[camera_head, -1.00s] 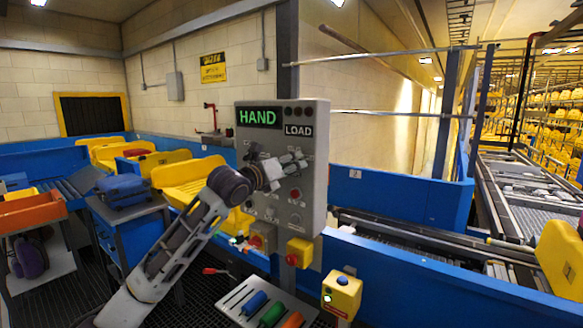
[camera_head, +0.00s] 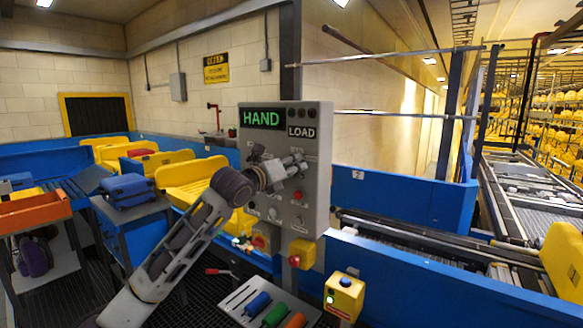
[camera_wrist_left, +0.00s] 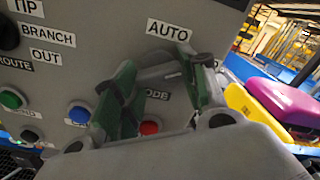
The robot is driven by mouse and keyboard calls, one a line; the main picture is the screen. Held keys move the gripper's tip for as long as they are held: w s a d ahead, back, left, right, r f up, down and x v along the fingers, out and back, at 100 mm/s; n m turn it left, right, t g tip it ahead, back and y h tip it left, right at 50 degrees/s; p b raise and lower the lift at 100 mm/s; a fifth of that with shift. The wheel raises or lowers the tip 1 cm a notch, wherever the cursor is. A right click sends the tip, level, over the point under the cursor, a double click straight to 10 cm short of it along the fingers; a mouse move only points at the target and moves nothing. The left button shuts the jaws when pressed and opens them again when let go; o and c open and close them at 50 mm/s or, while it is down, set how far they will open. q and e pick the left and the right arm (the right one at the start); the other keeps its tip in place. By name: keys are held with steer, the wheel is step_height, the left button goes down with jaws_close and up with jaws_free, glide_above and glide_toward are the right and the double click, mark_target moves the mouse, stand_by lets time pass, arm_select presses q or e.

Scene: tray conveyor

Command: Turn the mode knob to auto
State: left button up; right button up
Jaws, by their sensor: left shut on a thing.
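The grey control panel (camera_head: 317,190) stands upright in the middle of the head view, with a lit green HAND display (camera_head: 262,118) and a LOAD label (camera_head: 301,132). My left gripper (camera_head: 296,162) is at the panel face below the displays. In the left wrist view, its green-padded fingers (camera_wrist_left: 162,82) are closed around the mode knob, which is mostly hidden between them. The AUTO label (camera_wrist_left: 168,32) is just above the fingers. A partly covered label ending in "ODE" (camera_wrist_left: 157,95) shows below. My right gripper is not in view.
Other buttons sit close by, including a red one (camera_wrist_left: 149,127) and a blue one (camera_wrist_left: 79,114). A yellow button box (camera_head: 343,296) and a tray with coloured handles (camera_head: 240,299) are below the panel. Blue conveyor walls (camera_head: 400,200) lie right.

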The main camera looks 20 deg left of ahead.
arm_select(q)
steer(key=n+p, duration=0.5)
steer(key=shift+r+n, duration=0.15)
steer(key=shift+n, duration=0.45)
steer(key=n+p, duration=0.3)
steer(key=n, duration=0.1)
steer(key=shift+n+p, duration=0.35)
steer(key=shift+n, duration=0.35)
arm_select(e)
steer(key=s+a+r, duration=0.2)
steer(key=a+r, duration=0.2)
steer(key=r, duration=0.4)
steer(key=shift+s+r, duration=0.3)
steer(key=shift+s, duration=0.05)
arm_select(q)
steer(key=shift+d, duration=0.1)
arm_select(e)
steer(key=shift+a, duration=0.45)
